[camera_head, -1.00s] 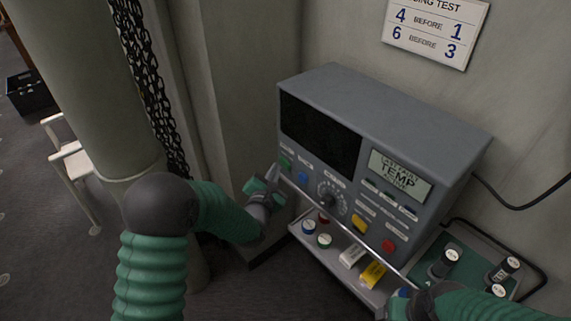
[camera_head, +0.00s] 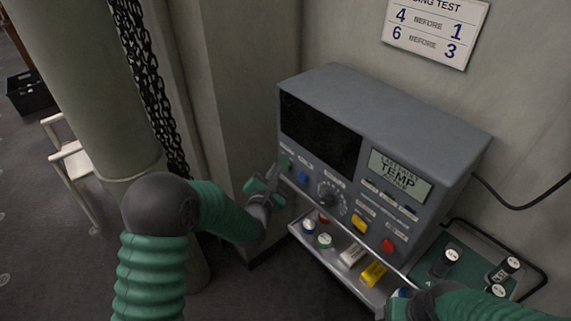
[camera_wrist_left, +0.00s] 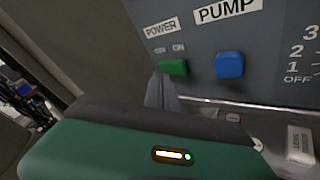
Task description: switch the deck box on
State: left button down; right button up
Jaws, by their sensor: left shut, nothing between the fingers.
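The deck box (camera_head: 400,130) is a grey console against the wall, its large screen (camera_head: 320,132) dark. Its green POWER switch (camera_wrist_left: 173,68) is at the lower left of the panel, beside the blue PUMP switch (camera_wrist_left: 229,65). My left gripper (camera_head: 272,172) is shut and empty at the box's lower left corner. In the left wrist view its fingertip (camera_wrist_left: 160,88) is just below and left of the green switch; I cannot tell whether they touch. My right gripper (camera_head: 398,304) is at the bottom edge by the tray, its fingers mostly hidden.
A tray (camera_head: 332,272) below the panel holds caps and small white and yellow blocks. A green mat (camera_head: 433,262) with dark knobs lies to the right. A pillar (camera_head: 85,90) and a hanging chain (camera_head: 145,70) stand left. A sign (camera_head: 436,30) hangs above.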

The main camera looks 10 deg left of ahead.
pick_arm(q)
jog(key=shift+w+d, duration=0.1)
jog(key=shift+w+d+r, duration=0.1)
jog(key=shift+w+d, duration=0.05)
jog(key=shift+d, duration=0.1)
jog(key=shift+w+d+r+b, duration=0.1)
jog(key=shift+d+r+b, duration=0.05)
jog(key=shift+r+b, duration=0.15)
dwell(0.6)
